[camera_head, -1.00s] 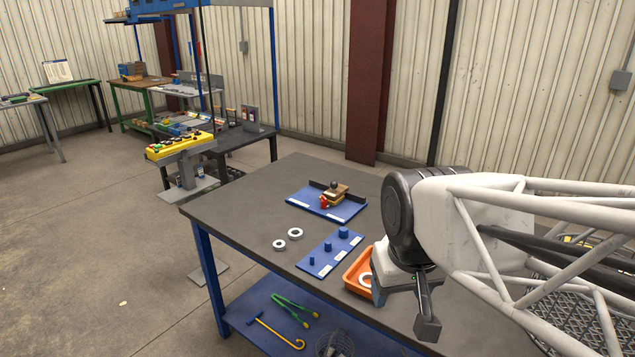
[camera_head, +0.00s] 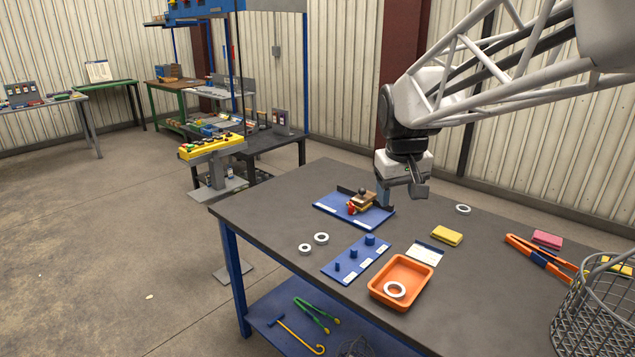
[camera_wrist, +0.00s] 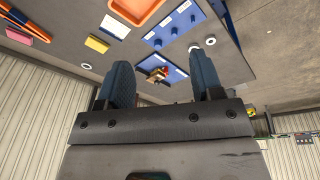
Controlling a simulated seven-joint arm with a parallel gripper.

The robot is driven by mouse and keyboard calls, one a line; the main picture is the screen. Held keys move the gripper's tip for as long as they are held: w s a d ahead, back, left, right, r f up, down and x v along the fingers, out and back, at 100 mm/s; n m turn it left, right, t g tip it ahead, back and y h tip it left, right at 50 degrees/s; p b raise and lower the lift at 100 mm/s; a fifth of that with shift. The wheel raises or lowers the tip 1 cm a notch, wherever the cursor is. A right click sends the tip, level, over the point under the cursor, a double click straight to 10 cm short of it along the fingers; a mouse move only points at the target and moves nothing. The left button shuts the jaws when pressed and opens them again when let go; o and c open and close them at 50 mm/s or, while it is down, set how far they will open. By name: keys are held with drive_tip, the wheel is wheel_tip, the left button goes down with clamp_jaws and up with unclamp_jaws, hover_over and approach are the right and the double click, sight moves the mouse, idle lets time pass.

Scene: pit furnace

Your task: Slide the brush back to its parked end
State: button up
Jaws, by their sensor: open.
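The brush (camera_head: 362,201) looks like a wooden block with a dark round knob on top. It sits on a blue board (camera_head: 327,206) on the grey table, against a dark upright rail (camera_head: 346,190). A small red part (camera_head: 351,209) is at its front left. My gripper (camera_head: 403,193) is open and empty, above the table just right of the board. In the wrist view the brush (camera_wrist: 158,75) shows small between the two spread fingers (camera_wrist: 162,70), some way beyond the tips. I cannot tell which end of the board is the parked one.
On the table (camera_head: 270,205) are a blue peg board (camera_head: 345,272), white rings (camera_head: 321,239), an orange tray (camera_head: 374,292), a yellow sponge (camera_head: 447,236), orange tongs (camera_head: 540,258) and a wire basket (camera_head: 590,315). The table's left part is clear.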

drive_tip(key=w+n, duration=0.1)
drive_tip(key=w, duration=1.5)
drive_tip(key=n+g+h, duration=0.1)
drive_tip(key=n, duration=0.3)
hover_over(361, 189)
drive_tip(key=a, duration=0.1)
wheel_tip(361, 189, down, 21)
drive_tip(key=shift+r, duration=0.15)
drive_tip(key=shift+w+d+f, duration=0.1)
drive_tip(key=shift+d+f, duration=0.1)
drive_tip(key=shift+f, duration=1.1)
drive_tip(key=shift+w+d+f, duration=0.15)
drive_tip(key=shift+d+f, duration=0.1)
drive_tip(key=shift+f, duration=1)
drive_tip(key=shift+w+d+f, duration=0.1)
drive_tip(key=shift+d+f, duration=0.1)
drive_tip(key=shift+f, duration=1.1)
